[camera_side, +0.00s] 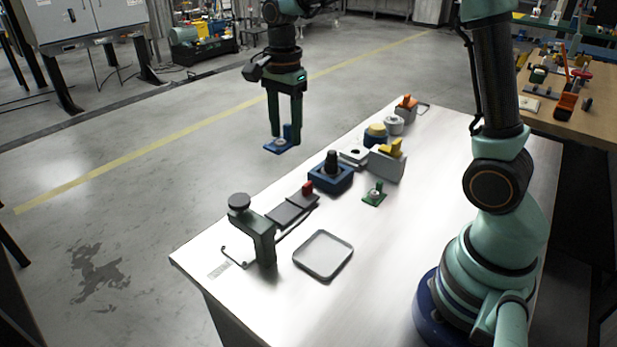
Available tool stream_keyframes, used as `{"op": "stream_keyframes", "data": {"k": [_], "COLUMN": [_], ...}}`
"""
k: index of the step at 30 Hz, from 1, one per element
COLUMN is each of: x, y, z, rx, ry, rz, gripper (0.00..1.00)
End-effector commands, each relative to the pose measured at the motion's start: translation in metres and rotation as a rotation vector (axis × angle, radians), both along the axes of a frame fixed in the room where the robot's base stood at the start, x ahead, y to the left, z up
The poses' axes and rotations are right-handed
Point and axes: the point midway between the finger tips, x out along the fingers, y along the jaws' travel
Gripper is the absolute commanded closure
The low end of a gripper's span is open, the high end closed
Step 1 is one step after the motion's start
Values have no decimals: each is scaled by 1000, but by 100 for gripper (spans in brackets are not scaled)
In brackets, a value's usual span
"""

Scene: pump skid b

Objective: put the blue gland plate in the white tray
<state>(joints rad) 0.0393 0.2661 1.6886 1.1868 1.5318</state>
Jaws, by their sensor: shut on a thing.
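My gripper (286,135) is shut on the blue gland plate (280,146) and holds it in the air. In the picture the plate shows against the grey floor, above and left of the table's far edge. It has a flat base with an upright blue tab and a pale spot on it. The white tray (324,276) is a shallow, rounded square with a thin dark-looking rim. It lies near the front of the table, below and right of the plate in the picture, and looks empty.
A dark clamp stand (262,240) with a round knob stands left of the tray. A blue block with a black knob (331,177), a green plate (375,195), a grey block with a yellow top (387,163) and other parts line the far edge. The table right of the tray is clear.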

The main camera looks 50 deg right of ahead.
Motion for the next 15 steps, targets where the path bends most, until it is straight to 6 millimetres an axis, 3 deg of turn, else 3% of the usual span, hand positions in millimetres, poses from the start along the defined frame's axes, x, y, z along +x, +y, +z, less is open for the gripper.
{"op": "stream_keyframes", "data": {"k": [8, 15], "x": [-10, -62], "y": [4, 21], "z": [24, 26], "rx": [0, 0], "ry": [-2, -3], "rz": [1, 2], "gripper": [100, 100]}}
